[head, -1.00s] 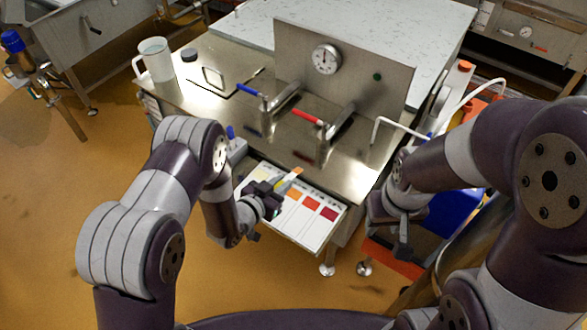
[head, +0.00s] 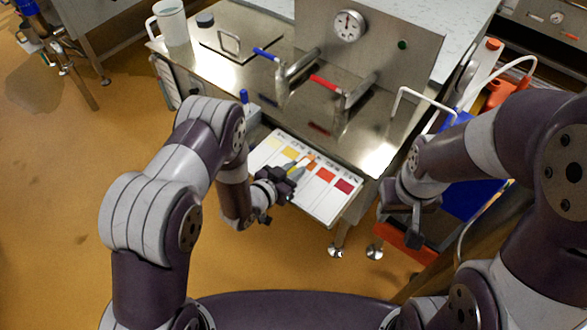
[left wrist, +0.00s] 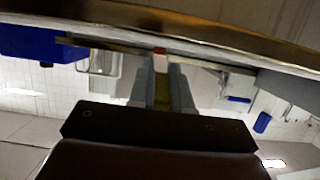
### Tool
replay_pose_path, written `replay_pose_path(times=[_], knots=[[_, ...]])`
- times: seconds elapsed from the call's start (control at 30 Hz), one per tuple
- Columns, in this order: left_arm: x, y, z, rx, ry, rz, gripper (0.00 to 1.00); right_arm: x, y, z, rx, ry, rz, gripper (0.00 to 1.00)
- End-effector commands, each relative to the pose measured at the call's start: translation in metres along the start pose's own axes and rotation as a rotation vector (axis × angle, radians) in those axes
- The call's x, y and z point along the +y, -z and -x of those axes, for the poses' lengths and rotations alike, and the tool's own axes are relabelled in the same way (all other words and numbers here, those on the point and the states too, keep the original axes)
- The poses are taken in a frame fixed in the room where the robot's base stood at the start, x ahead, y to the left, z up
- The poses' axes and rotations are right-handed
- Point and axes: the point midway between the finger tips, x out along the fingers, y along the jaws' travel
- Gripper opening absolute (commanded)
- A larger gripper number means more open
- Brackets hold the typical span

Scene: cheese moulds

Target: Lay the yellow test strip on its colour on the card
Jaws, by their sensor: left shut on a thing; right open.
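The colour card (head: 318,205) is white with a row of patches running from pale yellow through orange to dark red. It lies low in front of the steel table. My left gripper (head: 296,168) is shut on the test strip (head: 309,158), over the middle of the card. In the left wrist view the strip (left wrist: 161,88) looks yellow between the fingers, with a red end. I cannot tell whether it touches the card. The gripper hides part of the card. My right gripper (head: 414,236) is open and empty, right of the card.
The steel table (head: 225,65) stands behind the card, with a panel with a gauge (head: 348,24), a blue-handled valve (head: 266,54) and a red-handled valve (head: 323,83). A white jug (head: 172,24) stands at its left. A blue bin (head: 470,200) is at the right.

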Motion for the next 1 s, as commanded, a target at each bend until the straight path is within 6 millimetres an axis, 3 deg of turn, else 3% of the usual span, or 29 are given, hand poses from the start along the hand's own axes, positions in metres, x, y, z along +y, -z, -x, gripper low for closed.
replay_pose_path(times=[0.23, 0.27, 0.3, 0.33, 0.67, 0.77, 1.0], knots=[[0.000, 0.000, 0.000, 0.000, 0.000, 0.000, 0.00, 0.000, 0.000, 0.000, 0.000, 0.000, 0.000, 0.43], [0.000, 0.000, 0.000, 0.000, 0.000, 0.000, 0.28, 0.000, 0.000, 0.000, 0.000, 0.000, 0.000, 0.43], [0.000, 0.000, 0.000, 0.000, 0.000, 0.000, 0.41, 0.000, 0.000, 0.000, 0.000, 0.000, 0.000, 0.43], [0.000, 0.000, 0.000, 0.000, 0.000, 0.000, 0.48, 0.000, 0.000, 0.000, 0.000, 0.000, 0.000, 0.43], [0.000, -0.001, 0.004, -0.001, 0.001, 0.001, 0.48, 0.000, 0.000, 0.000, 0.000, 0.000, 0.000, 0.43], [-0.001, -0.001, 0.022, -0.002, 0.003, 0.002, 0.48, 0.000, 0.000, 0.000, 0.000, 0.000, 0.000, 0.43], [-0.002, 0.000, 0.087, -0.001, 0.006, 0.003, 0.48, 0.000, 0.000, 0.000, 0.000, 0.000, 0.000, 0.43]])
